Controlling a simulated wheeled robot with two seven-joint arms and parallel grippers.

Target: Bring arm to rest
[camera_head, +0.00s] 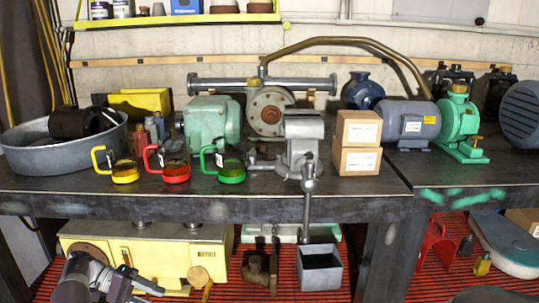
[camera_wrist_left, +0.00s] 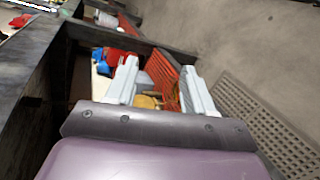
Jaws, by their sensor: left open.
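My left gripper (camera_head: 140,284) is low at the left in the head view, in front of the workbench and below its top edge. In the left wrist view its two pale fingers (camera_wrist_left: 158,82) are spread apart with nothing held between them. My right gripper is not in view. A yellow (camera_head: 124,172), a red (camera_head: 174,172) and a green (camera_head: 230,173) handled piece stand in a row near the front edge of the bench (camera_head: 200,208). A grey-blue motor (camera_head: 402,124) with a green pump end (camera_head: 456,120) sits on the bench at right.
A vise (camera_head: 303,145) and two stacked cardboard boxes (camera_head: 357,145) stand mid-bench. A metal basin (camera_head: 55,150) is at left. Below the bench, a yellow machine (camera_head: 150,258) and a grey bin (camera_head: 319,270) stand close by. Bare floor (camera_wrist_left: 245,45) shows in the wrist view.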

